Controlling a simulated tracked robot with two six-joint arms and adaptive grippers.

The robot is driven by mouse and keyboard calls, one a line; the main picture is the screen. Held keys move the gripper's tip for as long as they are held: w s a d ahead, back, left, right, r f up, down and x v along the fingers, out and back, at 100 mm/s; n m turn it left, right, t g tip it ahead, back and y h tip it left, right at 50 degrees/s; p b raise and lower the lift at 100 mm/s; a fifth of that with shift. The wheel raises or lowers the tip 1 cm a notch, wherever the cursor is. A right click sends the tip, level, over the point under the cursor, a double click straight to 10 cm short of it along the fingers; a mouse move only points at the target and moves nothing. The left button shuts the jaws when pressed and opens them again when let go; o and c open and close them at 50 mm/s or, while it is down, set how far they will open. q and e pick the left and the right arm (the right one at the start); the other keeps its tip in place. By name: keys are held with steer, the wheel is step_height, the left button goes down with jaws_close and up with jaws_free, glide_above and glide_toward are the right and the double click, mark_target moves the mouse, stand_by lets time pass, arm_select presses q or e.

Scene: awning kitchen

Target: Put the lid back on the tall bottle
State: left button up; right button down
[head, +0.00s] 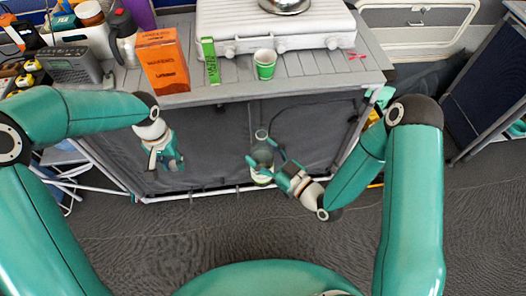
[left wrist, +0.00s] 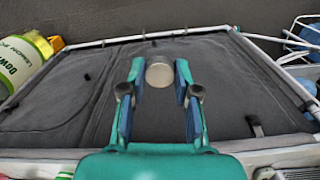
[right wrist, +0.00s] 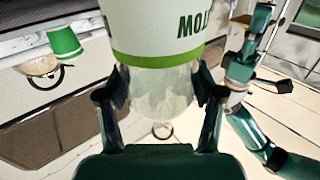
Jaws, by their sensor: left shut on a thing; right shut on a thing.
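My right gripper (head: 266,166) is shut on the tall bottle (head: 262,153), which hangs roughly upright in front of the counter. In the right wrist view the fingers grip the bottle's clear part (right wrist: 165,95), beside a white label with a green band. My left gripper (head: 165,162) is to the left of the bottle, apart from it, and points downward. In the left wrist view it is shut on a round grey disc, the lid (left wrist: 159,75). The lid is too small to make out clearly in the head view.
The grey counter (head: 300,82) behind the grippers holds an orange box (head: 163,62), a green box (head: 209,60), a green cup (head: 265,64), a white stove (head: 275,25) and a radio (head: 71,65). Open floor (head: 240,225) lies in front of the counter's dark cloth front.

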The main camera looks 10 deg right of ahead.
arm_select(q)
steer(key=r+m, duration=0.2)
steer(key=shift+w+a+r, duration=0.15)
steer(key=shift+a+r, duration=0.15)
steer(key=shift+a, duration=0.1)
steer(key=shift+w+d+r+m, duration=0.25)
steer(key=shift+d+r+m, duration=0.1)
steer(key=shift+r, duration=0.2)
steer(key=shift+w+d+r+m, duration=0.2)
steer(key=shift+d+r+m, duration=0.15)
steer(key=shift+r, duration=0.15)
steer(key=d+r+m, duration=0.3)
steer(key=d+r, duration=0.4)
steer(key=d, duration=0.5)
steer(key=s+d+r+m, duration=0.1)
steer(key=d+r+m, duration=0.3)
steer(key=d+r, duration=0.4)
steer(key=d, duration=0.3)
steer(key=shift+s+d+r+m, duration=0.15)
steer(key=shift+s+d+m, duration=0.05)
steer(key=shift+d+m, duration=0.15)
steer(key=shift+f, duration=2)
steer(key=shift+f, duration=0.85)
